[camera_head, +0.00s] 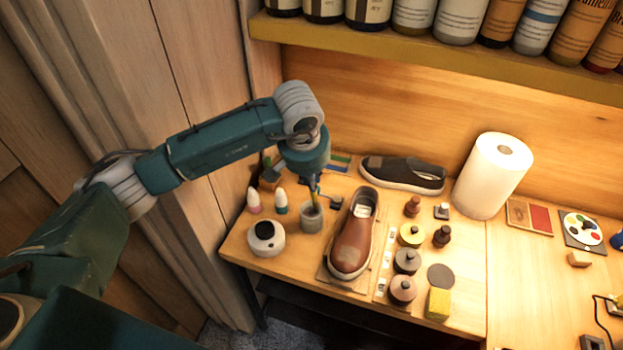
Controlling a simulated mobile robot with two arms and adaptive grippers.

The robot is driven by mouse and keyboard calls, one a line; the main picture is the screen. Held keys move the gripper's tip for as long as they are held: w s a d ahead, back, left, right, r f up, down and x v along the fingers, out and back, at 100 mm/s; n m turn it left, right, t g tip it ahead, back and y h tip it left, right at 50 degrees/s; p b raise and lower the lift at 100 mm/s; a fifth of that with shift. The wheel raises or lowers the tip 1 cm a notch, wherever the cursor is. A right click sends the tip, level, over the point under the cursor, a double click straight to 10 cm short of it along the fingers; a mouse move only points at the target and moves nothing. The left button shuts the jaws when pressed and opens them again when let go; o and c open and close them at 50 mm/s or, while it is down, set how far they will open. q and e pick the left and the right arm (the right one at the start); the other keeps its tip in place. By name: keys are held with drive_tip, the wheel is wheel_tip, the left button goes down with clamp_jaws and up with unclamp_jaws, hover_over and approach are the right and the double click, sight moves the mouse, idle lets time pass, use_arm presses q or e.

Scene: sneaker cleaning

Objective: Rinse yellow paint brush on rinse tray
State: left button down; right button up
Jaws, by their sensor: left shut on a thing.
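My left gripper (314,187) reaches down from my arm at the left side of the table. It is shut on a thin yellow brush (315,199), whose lower end goes into or just behind the rim of a small grey cup (311,219). The brush tip is hidden, and its colours are hard to make out at this size. The grey cup is the only rinse vessel I can pick out; I cannot tell whether it is the rinse tray. My right gripper is not in view.
A brown shoe (353,240) lies right of the cup. A white round pot (266,239) and two small bottles (254,201) stand to its left. A dark shoe (402,174), paper roll (492,176) and yellow sponge (438,304) are further right. A bottle shelf (430,62) overhangs the back.

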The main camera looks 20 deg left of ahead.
use_arm(q)
drive_tip(key=shift+s+f+b, duration=0.1)
drive_tip(key=shift+f+b, duration=0.05)
drive_tip(key=shift+b, duration=0.3)
idle(1.2)
idle(0.4)
drive_tip(key=shift+r+p, duration=0.4)
drive_tip(key=shift+r, duration=0.55)
drive_tip(key=shift+r+p, duration=0.95)
drive_tip(key=shift+r, duration=1.7)
